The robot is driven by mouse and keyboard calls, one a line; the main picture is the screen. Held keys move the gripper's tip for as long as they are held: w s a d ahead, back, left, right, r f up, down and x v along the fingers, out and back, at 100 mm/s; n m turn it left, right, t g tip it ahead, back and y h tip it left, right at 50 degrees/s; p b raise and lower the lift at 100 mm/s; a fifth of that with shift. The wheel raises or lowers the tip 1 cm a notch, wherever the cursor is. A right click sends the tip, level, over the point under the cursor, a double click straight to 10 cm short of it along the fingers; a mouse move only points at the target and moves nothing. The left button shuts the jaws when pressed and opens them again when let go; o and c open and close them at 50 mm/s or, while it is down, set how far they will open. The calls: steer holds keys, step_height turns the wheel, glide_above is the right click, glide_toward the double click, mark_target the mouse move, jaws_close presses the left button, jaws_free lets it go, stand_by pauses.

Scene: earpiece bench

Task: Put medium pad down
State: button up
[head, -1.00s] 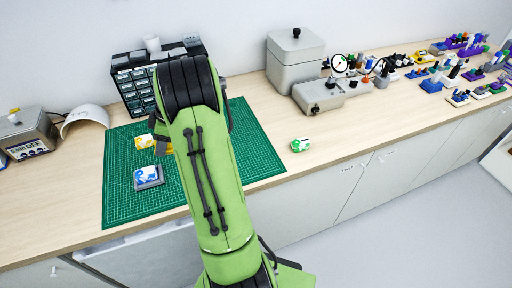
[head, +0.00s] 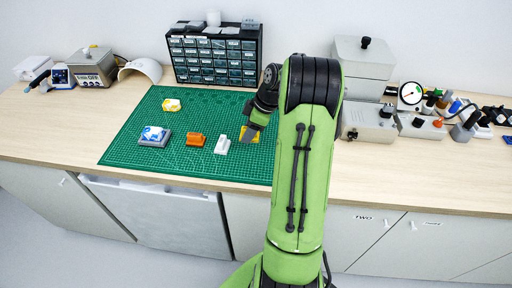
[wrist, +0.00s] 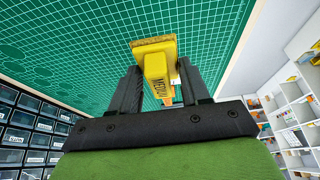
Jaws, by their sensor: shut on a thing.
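In the head view the yellow pad (head: 249,135) shows at the right part of the green cutting mat (head: 200,170), below my gripper (head: 256,122). An orange block (head: 195,140) and a white block (head: 222,145) stand on the mat left of it. I cannot tell whether the pad touches the mat.
A blue-and-white piece on a grey base (head: 154,137) and a yellow-and-white piece (head: 171,105) lie on the mat. A drawer cabinet (head: 214,58) stands behind it. Grey equipment (head: 368,122) stands to the right. The mat's front left is clear.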

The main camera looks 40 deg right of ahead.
mark_target(250, 150)
step_height(250, 150, down, 5)
steer(key=shift+s+d+f+b, duration=0.1)
steer(key=shift+b, duration=0.4)
steer(key=shift+f, duration=0.3)
